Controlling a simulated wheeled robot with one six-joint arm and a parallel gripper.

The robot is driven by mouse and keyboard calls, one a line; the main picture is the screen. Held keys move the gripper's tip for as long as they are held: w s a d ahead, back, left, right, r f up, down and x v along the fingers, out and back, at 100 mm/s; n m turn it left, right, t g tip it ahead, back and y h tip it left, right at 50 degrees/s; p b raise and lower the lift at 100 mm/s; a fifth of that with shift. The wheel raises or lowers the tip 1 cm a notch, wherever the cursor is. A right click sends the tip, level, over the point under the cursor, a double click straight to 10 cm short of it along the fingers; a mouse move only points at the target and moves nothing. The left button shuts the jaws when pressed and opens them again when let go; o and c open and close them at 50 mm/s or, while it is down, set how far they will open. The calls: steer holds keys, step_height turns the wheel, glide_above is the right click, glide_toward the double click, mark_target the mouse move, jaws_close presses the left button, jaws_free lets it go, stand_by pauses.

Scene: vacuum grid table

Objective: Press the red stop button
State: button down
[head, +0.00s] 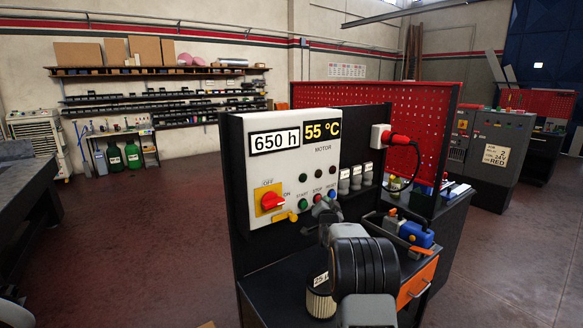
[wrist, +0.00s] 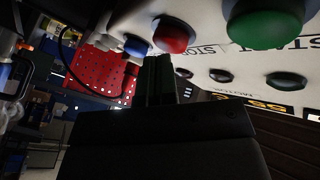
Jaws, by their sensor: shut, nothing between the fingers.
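The red stop button (wrist: 172,35) is a round cap on the white control panel (head: 290,150), between the green start button (wrist: 258,22) and the blue button (wrist: 135,45). In the head view the stop button (head: 317,198) shows as a small red spot just above my gripper (head: 324,209). In the wrist view my gripper's dark fingers (wrist: 159,60) are together and empty, with their tips close to the red button. I cannot tell whether they touch it. My arm hides part of the panel's lower right.
A red rotary switch (head: 272,201) on a yellow plate sits to the left of the buttons. Grey switches (head: 356,177) and a red plug (head: 398,139) with a cable are to the right. Tools (head: 406,232) and a cylindrical filter (head: 320,298) stand on the bench below.

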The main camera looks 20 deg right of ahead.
steer(key=s+d+b, duration=0.1)
steer(key=s+b, duration=0.3)
steer(key=s, duration=0.2)
stand_by(0.5)
stand_by(0.6)
